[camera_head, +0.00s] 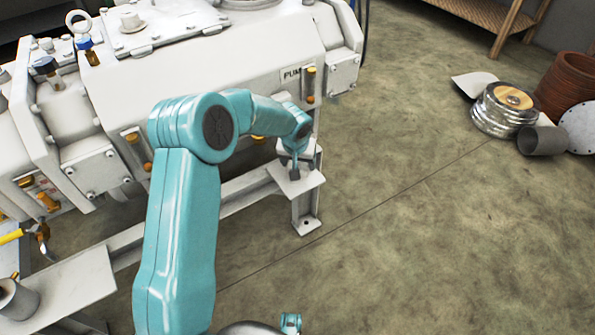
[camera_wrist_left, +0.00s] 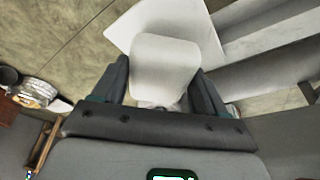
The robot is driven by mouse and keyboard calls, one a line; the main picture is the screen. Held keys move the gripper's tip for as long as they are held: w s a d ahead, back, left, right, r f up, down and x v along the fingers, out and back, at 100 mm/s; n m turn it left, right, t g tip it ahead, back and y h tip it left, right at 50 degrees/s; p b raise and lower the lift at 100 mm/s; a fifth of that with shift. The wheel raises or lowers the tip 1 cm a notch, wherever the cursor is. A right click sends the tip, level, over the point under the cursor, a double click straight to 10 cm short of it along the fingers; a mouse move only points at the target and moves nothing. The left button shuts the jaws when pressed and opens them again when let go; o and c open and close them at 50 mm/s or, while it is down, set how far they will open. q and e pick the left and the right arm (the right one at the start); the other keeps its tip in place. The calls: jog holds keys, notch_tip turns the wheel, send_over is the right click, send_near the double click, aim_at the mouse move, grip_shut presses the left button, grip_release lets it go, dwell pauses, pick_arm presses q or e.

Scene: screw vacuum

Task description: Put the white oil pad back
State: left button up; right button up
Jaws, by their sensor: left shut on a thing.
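The white oil pad (camera_wrist_left: 165,66) is a pale block with rounded corners between the two dark fingers of my left gripper (camera_wrist_left: 162,88) in the left wrist view. The fingers are shut on its sides. In the head view my left gripper (camera_head: 294,170) is at the right end of the pump frame, over a white corner plate (camera_head: 306,184). The pad is mostly hidden there by the gripper. In the wrist view the same plate (camera_wrist_left: 128,28) lies behind the pad. I cannot tell whether pad and plate touch. My right gripper is not clearly seen.
The large white pump (camera_head: 225,65) stands just above and left of the gripper. A frame leg (camera_head: 306,212) is below the plate. A metal cylinder (camera_head: 500,112), a grey tube (camera_head: 542,141) and brown rings (camera_head: 568,82) stand at the right. The floor between is clear.

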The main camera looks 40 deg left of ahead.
pick_arm(q)
notch_tip(320, 180, down, 5)
jog(key=shift+a+r+b, duration=0.15)
jog(key=shift+r+b, duration=0.05)
jog(key=shift+b, duration=0.6)
jog(key=shift+r, duration=0.15)
jog(key=o, duration=1)
